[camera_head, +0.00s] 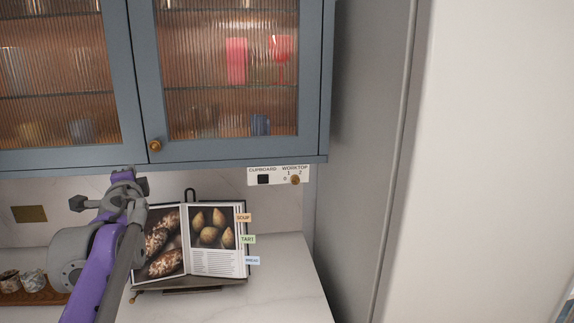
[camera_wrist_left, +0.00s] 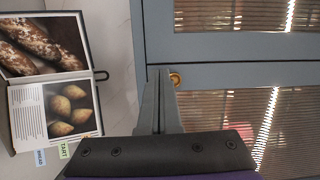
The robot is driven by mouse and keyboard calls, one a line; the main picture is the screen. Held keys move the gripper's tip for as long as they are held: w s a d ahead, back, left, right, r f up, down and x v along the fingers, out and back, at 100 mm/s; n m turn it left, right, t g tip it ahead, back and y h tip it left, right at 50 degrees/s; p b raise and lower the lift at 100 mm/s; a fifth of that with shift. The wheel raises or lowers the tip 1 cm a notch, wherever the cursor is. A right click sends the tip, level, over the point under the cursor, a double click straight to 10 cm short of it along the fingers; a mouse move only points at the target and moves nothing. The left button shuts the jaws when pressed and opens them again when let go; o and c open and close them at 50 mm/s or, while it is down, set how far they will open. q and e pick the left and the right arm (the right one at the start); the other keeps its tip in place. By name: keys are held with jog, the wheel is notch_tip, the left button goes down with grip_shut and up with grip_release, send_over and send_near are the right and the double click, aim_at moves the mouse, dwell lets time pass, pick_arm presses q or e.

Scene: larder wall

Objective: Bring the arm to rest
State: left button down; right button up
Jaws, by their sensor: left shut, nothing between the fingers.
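My left gripper (camera_head: 130,174) is raised in front of the wall cupboard's lower edge, left of the brass knob (camera_head: 155,145). In the left wrist view the fingers (camera_wrist_left: 160,74) are together with nothing between them. The knob (camera_wrist_left: 175,78) shows just beside the fingertips there; I cannot tell whether they touch it. The purple and grey left arm comes in from the lower left of the head view, passing in front of the cookbook's left side. My right gripper is in neither view.
The blue-grey cupboard (camera_head: 145,75) has closed ribbed-glass doors, with a pink glass and other vessels behind. An open cookbook (camera_head: 212,262) with tabs stands on the marble worktop (camera_head: 285,285). A tall grey panel (camera_head: 370,130) bounds the right.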

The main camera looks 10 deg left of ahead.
pick_arm(q)
jog(key=s+d+f+n+g+h, duration=0.3)
jog(key=s+d+f, duration=0.5)
jog(key=f, duration=0.5)
jog(key=s+d+f+n+g+h, duration=0.3)
jog(key=s+d+f, duration=0.6)
jog(key=f, duration=0.5)
jog(key=s+d+f+n+g+h, duration=0.3)
jog(key=s+d+f+n, duration=0.2)
jog(key=s+d+f, duration=0.3)
jog(key=s+f, duration=0.3)
jog(key=f, duration=0.2)
jog(key=shift+d+f, duration=0.3)
jog(key=shift+d, duration=0.1)
